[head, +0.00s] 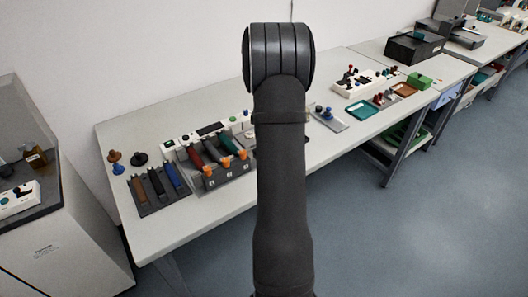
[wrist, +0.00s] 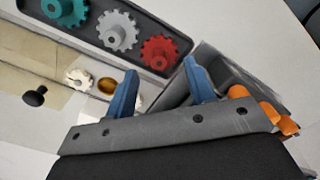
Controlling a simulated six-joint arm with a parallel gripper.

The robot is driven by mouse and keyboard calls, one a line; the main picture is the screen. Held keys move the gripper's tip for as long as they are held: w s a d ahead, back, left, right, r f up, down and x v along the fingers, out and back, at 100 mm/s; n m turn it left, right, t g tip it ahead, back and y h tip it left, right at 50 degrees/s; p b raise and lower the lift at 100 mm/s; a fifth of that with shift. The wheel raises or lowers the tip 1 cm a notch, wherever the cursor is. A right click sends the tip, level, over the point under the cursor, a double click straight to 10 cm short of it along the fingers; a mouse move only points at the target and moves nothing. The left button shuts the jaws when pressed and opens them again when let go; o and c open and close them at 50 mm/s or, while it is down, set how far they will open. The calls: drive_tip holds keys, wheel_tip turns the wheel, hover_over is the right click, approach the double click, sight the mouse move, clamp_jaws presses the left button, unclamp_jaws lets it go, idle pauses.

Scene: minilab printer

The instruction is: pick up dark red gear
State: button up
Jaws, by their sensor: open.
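The red gear (wrist: 160,53) lies at the right end of a dark tray (wrist: 178,30) in the wrist view, beside a light grey gear (wrist: 117,30) and a teal gear (wrist: 64,9). My gripper (wrist: 160,66) has two blue fingers, spread apart and empty. In the picture, the red gear shows just beyond and between the fingertips; the gap in height cannot be told. In the head view my arm covers the middle of the bench, and neither my gripper nor the red gear can be made out.
A grey holder with orange parts (wrist: 265,108) is close by my right finger; it also shows in the head view (head: 228,174). A black knob (wrist: 35,97) and a small white gear (wrist: 79,78) lie to the left. The front bench edge is clear.

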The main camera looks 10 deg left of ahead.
wheel_tip(320, 180, down, 5)
drive_tip(key=shift+w+a+f, duration=0.1)
drive_tip(key=shift+a, duration=0.05)
drive_tip(key=c, duration=0.6)
drive_tip(key=shift+c, duration=0.2)
drive_tip(key=shift+r, duration=0.2)
drive_tip(key=r, duration=0.4)
drive_tip(key=shift+d+r, duration=0.2)
drive_tip(key=s+d+r, duration=0.3)
drive_tip(key=d+r, duration=0.3)
drive_tip(key=d, duration=0.4)
drive_tip(key=shift+s+d+r, duration=0.2)
drive_tip(key=shift+s+d, duration=0.1)
drive_tip(key=shift+d, duration=0.05)
